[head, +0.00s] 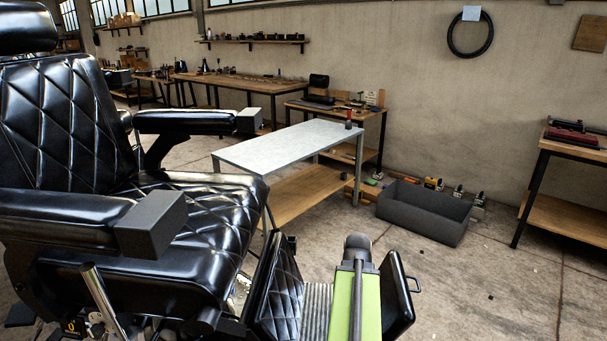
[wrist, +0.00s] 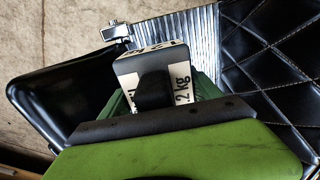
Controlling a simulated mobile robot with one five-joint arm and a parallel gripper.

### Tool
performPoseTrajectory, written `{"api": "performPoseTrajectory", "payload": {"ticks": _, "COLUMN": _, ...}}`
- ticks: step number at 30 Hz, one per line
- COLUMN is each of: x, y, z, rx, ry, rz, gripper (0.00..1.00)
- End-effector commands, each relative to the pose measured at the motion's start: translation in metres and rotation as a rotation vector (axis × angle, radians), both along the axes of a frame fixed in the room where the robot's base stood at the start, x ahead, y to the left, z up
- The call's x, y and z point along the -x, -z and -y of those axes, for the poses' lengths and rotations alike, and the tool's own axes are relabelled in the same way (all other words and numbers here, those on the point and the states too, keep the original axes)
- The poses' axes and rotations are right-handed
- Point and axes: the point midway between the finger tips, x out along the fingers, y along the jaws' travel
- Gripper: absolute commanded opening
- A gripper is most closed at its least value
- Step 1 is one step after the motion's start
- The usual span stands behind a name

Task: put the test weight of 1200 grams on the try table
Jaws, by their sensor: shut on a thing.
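A dark block-shaped weight (wrist: 182,78) with white labels sits in my gripper (wrist: 162,98) in the wrist view. Its side label reads about ".2 kg"; the first digit is hidden. Green jaw parts show on both sides of it, and the gripper is shut on it. A table with a pale grey top (head: 285,145), likely the try table, stands beyond the gripper. A small red and black item (head: 348,120) stands at its far right corner.
A black barber chair (head: 65,130) fills the left, its ribbed footrest (wrist: 180,45) close by my gripper. An open dark grey bin (head: 425,213) stands on the floor right of the table, with several small labelled items (head: 433,183) behind it. Floor between is mostly clear.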

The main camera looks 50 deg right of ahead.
Motion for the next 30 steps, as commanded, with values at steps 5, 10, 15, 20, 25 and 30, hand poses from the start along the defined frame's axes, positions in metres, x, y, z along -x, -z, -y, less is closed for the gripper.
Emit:
{"api": "performPoseTrajectory", "payload": {"ticks": 5, "x": -0.001, "y": -0.066, "z": 0.000, "rx": 0.000, "ry": -0.001, "rz": 0.000, "gripper": 0.00}}
{"api": "performPoseTrajectory", "payload": {"ticks": 10, "x": -0.001, "y": -0.114, "z": 0.000, "rx": 0.000, "ry": -0.001, "rz": 0.000, "gripper": 0.00}}
{"api": "performPoseTrajectory", "payload": {"ticks": 15, "x": -0.001, "y": -0.159, "z": -0.001, "rx": 0.000, "ry": -0.002, "rz": 0.000, "gripper": 0.00}}
{"api": "performPoseTrajectory", "payload": {"ticks": 20, "x": -0.001, "y": -0.178, "z": -0.001, "rx": 0.000, "ry": -0.002, "rz": 0.000, "gripper": 0.00}}
{"api": "performPoseTrajectory", "payload": {"ticks": 25, "x": -0.001, "y": -0.177, "z": -0.001, "rx": 0.000, "ry": -0.002, "rz": 0.000, "gripper": 0.00}}
{"api": "performPoseTrajectory", "payload": {"ticks": 30, "x": 0.001, "y": -0.176, "z": 0.000, "rx": 0.000, "ry": 0.001, "rz": 0.000, "gripper": 0.00}}
